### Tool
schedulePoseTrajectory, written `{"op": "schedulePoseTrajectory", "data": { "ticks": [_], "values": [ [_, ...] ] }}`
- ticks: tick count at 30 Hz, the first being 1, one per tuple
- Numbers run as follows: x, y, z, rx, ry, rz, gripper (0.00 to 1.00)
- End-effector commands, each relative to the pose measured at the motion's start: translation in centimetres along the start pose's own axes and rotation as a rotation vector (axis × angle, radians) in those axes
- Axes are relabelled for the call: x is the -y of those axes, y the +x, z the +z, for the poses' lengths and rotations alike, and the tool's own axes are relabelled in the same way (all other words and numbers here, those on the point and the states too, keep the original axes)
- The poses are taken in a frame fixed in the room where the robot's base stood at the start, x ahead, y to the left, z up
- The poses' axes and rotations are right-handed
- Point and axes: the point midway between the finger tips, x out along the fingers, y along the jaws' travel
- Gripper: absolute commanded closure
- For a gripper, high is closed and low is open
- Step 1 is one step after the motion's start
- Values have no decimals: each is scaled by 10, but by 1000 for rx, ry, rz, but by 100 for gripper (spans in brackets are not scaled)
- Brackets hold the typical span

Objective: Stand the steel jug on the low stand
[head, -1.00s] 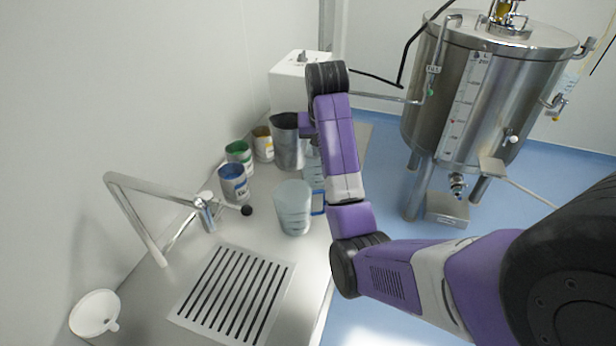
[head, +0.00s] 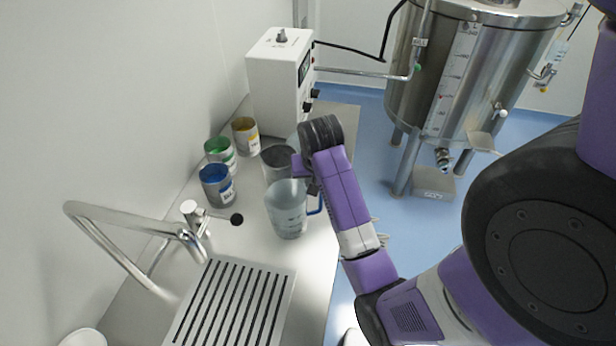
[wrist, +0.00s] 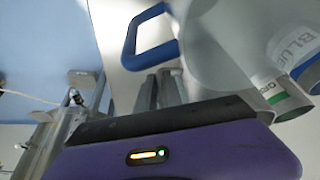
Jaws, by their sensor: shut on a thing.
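The steel jug (head: 277,163) is upright in the head view, at the counter's right side behind a clear jug with a blue handle (head: 288,212). My gripper (head: 308,184) is at the steel jug's right side, shut on what looks like its handle; my arm and the clear jug hide the hold and the jug's base. In the wrist view, the fingers (wrist: 160,91) are close together below the blue handle (wrist: 150,38); their grip is not clear there. The low steel stand (head: 434,184) is on the blue floor beneath the tank's outlet valve, apart from my gripper.
Blue (head: 217,186), green (head: 220,152) and yellow (head: 246,136) tins stand left of the jugs. A white control box (head: 275,85) stands behind. A tap (head: 130,228) and slotted drain (head: 230,305) are in front. The steel tank (head: 465,75) stands above the low stand.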

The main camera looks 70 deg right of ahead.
Motion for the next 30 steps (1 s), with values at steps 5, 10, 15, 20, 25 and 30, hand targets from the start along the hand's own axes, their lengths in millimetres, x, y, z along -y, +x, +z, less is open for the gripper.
{"op": "schedulePoseTrajectory", "data": {
  "ticks": [5,10,15,20,25,30],
  "values": [
    [-1,4,5,-3,1,-1,100],
    [-1,4,4,-3,0,-1,100],
    [-1,7,6,-1,0,0,78],
    [-1,7,6,-1,0,0,68],
    [-1,6,6,-1,0,0,68],
    [1,0,0,-3,-1,-1,68]
  ]
}}
